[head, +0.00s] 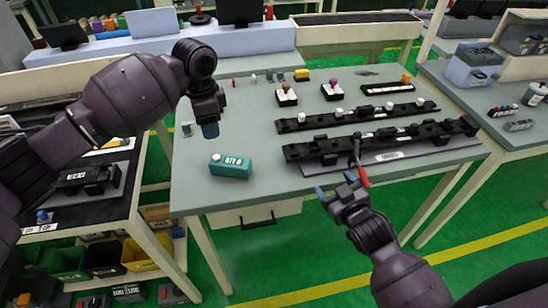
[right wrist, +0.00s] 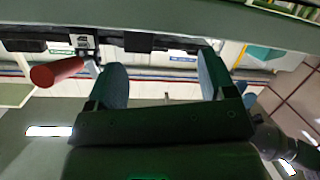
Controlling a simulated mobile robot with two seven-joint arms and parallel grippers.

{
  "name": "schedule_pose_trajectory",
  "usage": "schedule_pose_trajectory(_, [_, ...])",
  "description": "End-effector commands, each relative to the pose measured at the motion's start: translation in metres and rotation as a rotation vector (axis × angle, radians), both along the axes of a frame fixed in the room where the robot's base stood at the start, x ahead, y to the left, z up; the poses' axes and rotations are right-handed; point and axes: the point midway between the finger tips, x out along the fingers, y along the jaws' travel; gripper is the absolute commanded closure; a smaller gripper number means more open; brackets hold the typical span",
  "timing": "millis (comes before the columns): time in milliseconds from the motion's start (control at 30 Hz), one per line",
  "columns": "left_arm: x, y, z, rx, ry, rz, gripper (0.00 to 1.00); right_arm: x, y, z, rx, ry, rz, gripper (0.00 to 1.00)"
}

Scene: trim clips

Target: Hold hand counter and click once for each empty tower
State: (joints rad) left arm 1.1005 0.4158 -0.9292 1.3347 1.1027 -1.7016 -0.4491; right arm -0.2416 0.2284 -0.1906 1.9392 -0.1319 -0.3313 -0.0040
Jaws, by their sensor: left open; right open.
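A teal hand counter (head: 230,166) with a white button and white lettering lies on the near left of the grey-green table. Two long black trim strips, a far one (head: 345,117) and a near one (head: 375,142), lie across the table's right half. Raised towers stand along them; some carry white clips, others look bare, though they are small here. My left gripper (head: 209,129) is above the table, behind and left of the counter, empty. My right gripper (head: 336,186), also in the right wrist view (right wrist: 160,75), is open and empty at the table's front edge, before the near strip.
A red-handled tool (head: 363,176), also in the right wrist view (right wrist: 57,72), is at the near strip, close to my right gripper. Small black trays (head: 332,92) with coloured parts stand behind the strips. The table around the counter is clear.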

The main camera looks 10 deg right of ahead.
Motion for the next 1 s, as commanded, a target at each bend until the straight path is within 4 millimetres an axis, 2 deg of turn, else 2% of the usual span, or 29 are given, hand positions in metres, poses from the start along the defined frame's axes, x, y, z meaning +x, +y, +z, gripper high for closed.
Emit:
schedule_pose_trajectory(33, [0.000, 0.000, 0.000, 0.000, 0.000, 0.000, 0.57, 0.018, 0.004, 0.016, -0.060, -0.058, 0.026, 0.23])
schedule_pose_trajectory(100, [0.000, 0.000, 0.000, 0.000, 0.000, 0.000, 0.57, 0.038, 0.010, 0.036, -0.160, -0.143, 0.063, 0.23])
schedule_pose_trajectory(300, [0.000, 0.000, 0.000, 0.000, 0.000, 0.000, 0.57, 0.087, 0.035, 0.098, -0.530, -0.429, 0.180, 0.23])
schedule_pose_trajectory(433, [0.000, 0.000, 0.000, 0.000, 0.000, 0.000, 0.57, 0.105, 0.056, 0.129, -0.791, -0.612, 0.257, 0.23])
schedule_pose_trajectory(600, [0.000, 0.000, 0.000, 0.000, 0.000, 0.000, 0.57, 0.118, 0.086, 0.154, -1.141, -0.837, 0.364, 0.23])
schedule_pose_trajectory(700, [0.000, 0.000, 0.000, 0.000, 0.000, 0.000, 0.57, 0.122, 0.102, 0.159, -1.351, -0.959, 0.433, 0.23])
schedule_pose_trajectory(833, [0.000, 0.000, 0.000, 0.000, 0.000, 0.000, 0.57, 0.123, 0.121, 0.153, -1.621, -1.110, 0.536, 0.23])
schedule_pose_trajectory(967, [0.000, 0.000, 0.000, 0.000, 0.000, 0.000, 0.57, 0.119, 0.132, 0.131, -1.882, -1.247, 0.665, 0.23])
schedule_pose_trajectory(1000, [0.000, 0.000, 0.000, 0.000, 0.000, 0.000, 0.57, 0.116, 0.134, 0.121, -1.956, -1.287, 0.713, 0.23])
